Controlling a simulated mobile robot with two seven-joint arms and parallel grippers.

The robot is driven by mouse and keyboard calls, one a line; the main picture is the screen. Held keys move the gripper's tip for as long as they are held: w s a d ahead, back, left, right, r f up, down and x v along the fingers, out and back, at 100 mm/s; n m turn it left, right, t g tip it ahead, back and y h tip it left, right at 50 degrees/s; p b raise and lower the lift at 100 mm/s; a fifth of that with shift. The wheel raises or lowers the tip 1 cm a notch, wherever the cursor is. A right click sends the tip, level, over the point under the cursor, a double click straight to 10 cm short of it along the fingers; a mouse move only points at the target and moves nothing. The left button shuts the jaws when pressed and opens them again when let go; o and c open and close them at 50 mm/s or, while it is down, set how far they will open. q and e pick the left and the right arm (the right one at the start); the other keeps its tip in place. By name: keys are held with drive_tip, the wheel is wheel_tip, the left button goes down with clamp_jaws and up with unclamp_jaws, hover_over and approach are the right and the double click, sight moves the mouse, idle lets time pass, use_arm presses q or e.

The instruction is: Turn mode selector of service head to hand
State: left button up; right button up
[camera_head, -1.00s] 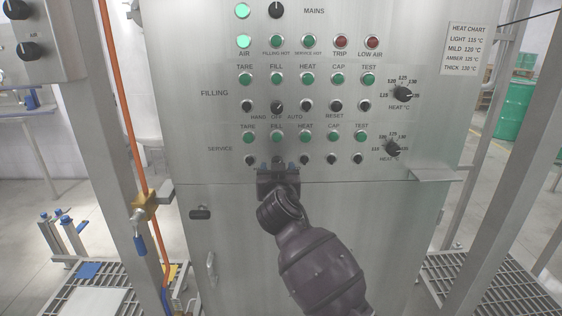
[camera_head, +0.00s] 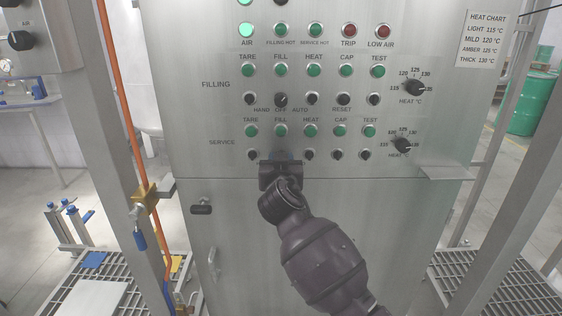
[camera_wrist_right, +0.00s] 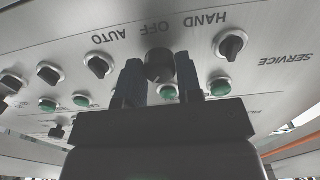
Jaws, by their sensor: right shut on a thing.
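The service mode selector is a black knob in the second place of the lower knob row. It shows in the right wrist view (camera_wrist_right: 158,64), under upside-down HAND, OFF and AUTO lettering. My right gripper (camera_head: 281,157) is at this knob, its arm rising from the bottom of the head view. In the wrist view the right gripper (camera_wrist_right: 160,82) has one finger on each side of the knob and is shut on it. In the head view the gripper hides the knob. Its pointer direction is hard to read. My left gripper is not in view.
A service row knob (camera_head: 253,155) is left of my gripper and another (camera_head: 311,155) is right of it. Green service lamps (camera_head: 280,131) sit just above. A heat dial (camera_head: 402,145) is farther right. A steel post with an orange hose (camera_head: 124,110) stands left of the cabinet.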

drive_tip(key=shift+c, duration=0.8)
drive_tip(key=shift+n, duration=0.4)
drive_tip(key=n+p, duration=0.8)
drive_tip(key=n, duration=1.1)
drive_tip(key=shift+r, duration=0.1)
drive_tip(key=o, duration=0.9)
drive_tip(key=shift+o, duration=0.2)
